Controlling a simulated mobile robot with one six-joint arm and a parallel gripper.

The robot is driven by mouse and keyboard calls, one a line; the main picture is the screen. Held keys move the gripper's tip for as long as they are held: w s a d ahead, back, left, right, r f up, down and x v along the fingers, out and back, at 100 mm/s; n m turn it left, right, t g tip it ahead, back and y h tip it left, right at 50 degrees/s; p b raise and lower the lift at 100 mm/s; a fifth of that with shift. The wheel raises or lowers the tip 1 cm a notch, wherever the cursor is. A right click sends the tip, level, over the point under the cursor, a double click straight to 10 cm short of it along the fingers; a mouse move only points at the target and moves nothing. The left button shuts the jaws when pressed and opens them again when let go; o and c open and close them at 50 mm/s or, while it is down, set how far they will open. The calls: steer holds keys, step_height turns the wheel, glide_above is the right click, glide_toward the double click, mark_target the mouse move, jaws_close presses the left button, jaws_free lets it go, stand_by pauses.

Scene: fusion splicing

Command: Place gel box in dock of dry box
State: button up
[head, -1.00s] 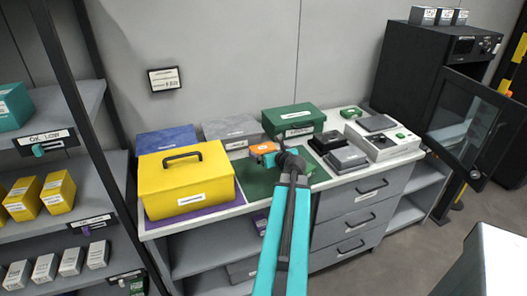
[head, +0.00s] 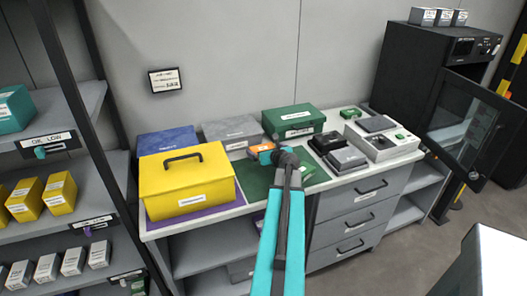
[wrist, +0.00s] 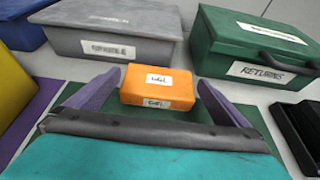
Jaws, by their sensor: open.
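The gel box, a small orange block with white "GEL" labels, sits on the bench in the wrist view (wrist: 158,84) and shows partly behind my wrist in the head view (head: 261,148). My gripper (wrist: 160,80) is open, its two purple fingers spread at the left and right of the gel box. A gap shows on each side, so it is not clasped. A black cabinet (head: 405,85) with an open glass-panelled door stands at the right; I cannot read whether it is the dry box. No dock can be made out.
A grey box (wrist: 115,30) and a green "RETURNS" box (wrist: 255,48) stand close behind the gel box. A yellow case (head: 187,182) is on the left, small black trays (head: 328,141) and a white device (head: 380,145) on the right. A green mat (head: 255,178) lies in front.

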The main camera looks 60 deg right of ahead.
steer(key=shift+c, duration=0.3)
steer(key=c, duration=1.1)
steer(key=shift+r, duration=0.1)
steer(key=shift+r, duration=4.95)
